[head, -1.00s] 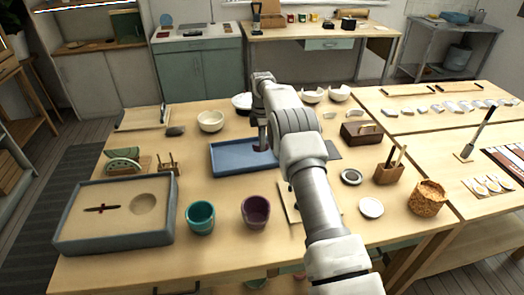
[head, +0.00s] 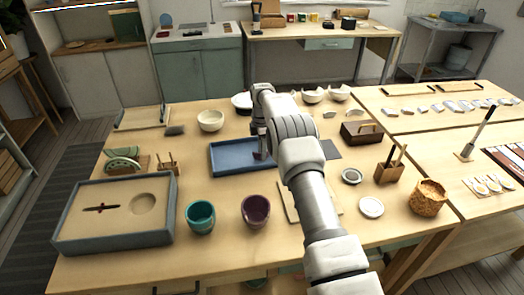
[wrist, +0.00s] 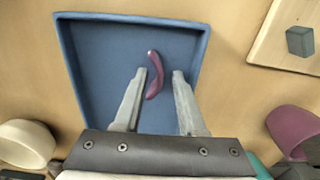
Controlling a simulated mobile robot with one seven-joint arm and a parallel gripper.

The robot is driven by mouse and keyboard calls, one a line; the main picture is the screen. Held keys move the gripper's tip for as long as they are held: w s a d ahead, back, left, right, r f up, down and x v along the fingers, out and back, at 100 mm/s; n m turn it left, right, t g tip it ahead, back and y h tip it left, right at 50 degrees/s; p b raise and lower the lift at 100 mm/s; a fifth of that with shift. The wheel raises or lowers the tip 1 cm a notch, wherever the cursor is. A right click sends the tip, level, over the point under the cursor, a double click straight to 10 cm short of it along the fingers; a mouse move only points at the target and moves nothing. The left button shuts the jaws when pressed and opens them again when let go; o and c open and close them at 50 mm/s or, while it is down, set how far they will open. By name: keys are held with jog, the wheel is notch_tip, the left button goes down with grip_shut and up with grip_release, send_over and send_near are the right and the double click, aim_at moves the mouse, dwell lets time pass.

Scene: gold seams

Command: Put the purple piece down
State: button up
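The purple piece (wrist: 154,75) is a small curved shard. In the wrist view it lies over the blue tray's floor, between the two fingertips and nearer the left one. In the head view a bit of the purple piece (head: 258,155) shows at the tray's right part, beside my gripper (head: 266,151). My gripper (wrist: 159,74) is open in the wrist view, with a clear gap between the right finger and the piece. Whether the left finger touches it I cannot tell. The blue tray (head: 226,168) sits mid-table.
A purple cup (head: 255,211) and a teal cup (head: 200,217) stand in front of the tray. A sand box (head: 115,238) is at the left front. A white bowl (head: 210,120) stands behind the tray. A wooden board (wrist: 266,45) lies beside it.

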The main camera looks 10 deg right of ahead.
jog(key=s+r+m+t+p, duration=0.1)
jog(key=s+r+m, duration=0.1)
jog(key=r, duration=1.1)
jog(key=s+r+m, duration=0.2)
jog(key=s+r, duration=0.1)
jog(key=r, duration=0.9)
jog(key=s+r+m+t, duration=0.2)
jog(key=s+r+m, duration=0.3)
jog(key=s+r, duration=0.6)
jog(key=s+r+m+t, duration=0.15)
jog(key=s+m, duration=0.25)
jog(key=s, duration=1.1)
jog(key=s+f+m, duration=0.2)
jog(key=s+f, duration=0.1)
jog(key=s, duration=0.4)
jog(key=s+f+m+t, duration=0.1)
jog(key=s+f+m, duration=0.2)
jog(key=s, duration=0.4)
jog(key=shift+s+a+f+m, duration=0.3)
jog(key=shift+s+f, duration=0.1)
jog(key=shift+f, duration=0.05)
